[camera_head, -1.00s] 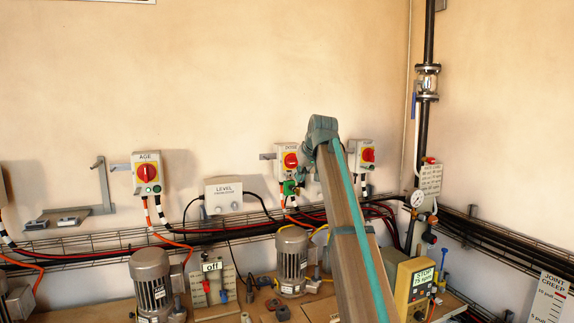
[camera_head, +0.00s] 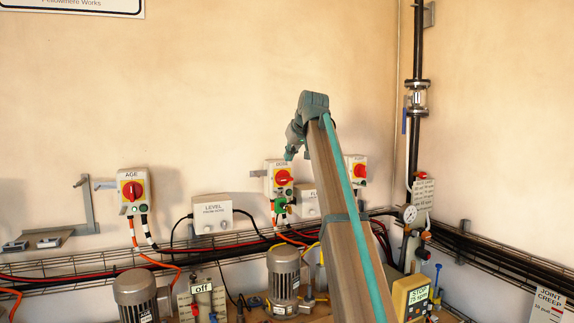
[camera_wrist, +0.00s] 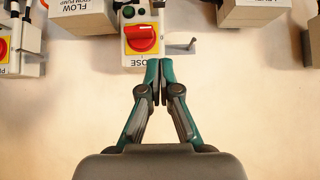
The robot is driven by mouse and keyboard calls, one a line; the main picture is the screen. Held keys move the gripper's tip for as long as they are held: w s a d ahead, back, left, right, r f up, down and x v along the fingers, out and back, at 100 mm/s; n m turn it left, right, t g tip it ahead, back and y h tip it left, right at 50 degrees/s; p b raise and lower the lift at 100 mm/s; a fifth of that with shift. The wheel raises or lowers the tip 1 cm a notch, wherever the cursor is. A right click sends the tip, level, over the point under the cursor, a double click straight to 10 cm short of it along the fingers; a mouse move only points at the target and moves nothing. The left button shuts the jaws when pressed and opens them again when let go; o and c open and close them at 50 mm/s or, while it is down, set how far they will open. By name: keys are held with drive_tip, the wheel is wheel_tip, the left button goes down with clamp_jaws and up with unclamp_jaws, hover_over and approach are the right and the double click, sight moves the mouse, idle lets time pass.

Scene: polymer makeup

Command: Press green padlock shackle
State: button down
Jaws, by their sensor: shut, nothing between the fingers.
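The green padlock (camera_head: 280,205) hangs at the bottom of the DOSE switch box (camera_head: 279,178), on the wall in the head view. It is small there, and its shackle cannot be made out clearly. The DOSE box, with its red knob on a yellow plate, also shows upside down in the wrist view (camera_wrist: 140,55). My gripper (camera_wrist: 159,66) is shut and empty, its fingertips together over the box's edge near the red knob. I cannot tell whether they touch it. The padlock is not clearly seen in the wrist view.
Other switch boxes flank it: AGE (camera_head: 132,190) at left and another (camera_head: 357,168) at right, partly behind my arm. A LEVEL box (camera_head: 211,212) and a FLOW box (camera_head: 307,201) are nearby. Cables and a wire tray (camera_head: 90,268) run below, above motors (camera_head: 284,278).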

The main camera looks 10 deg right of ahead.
drive_tip(key=p, duration=0.3)
hover_over(281, 189)
wheel_tip(281, 189, down, 6)
drive_tip(key=f, duration=0.1)
drive_tip(key=s+f, duration=0.1)
drive_tip(key=shift+d+f+p, duration=0.1)
drive_tip(key=shift+f+p, duration=0.2)
drive_tip(key=shift+f, duration=0.9)
wheel_tip(281, 189, down, 2)
drive_tip(key=shift+f+b, duration=0.1)
drive_tip(key=shift+b, duration=0.25)
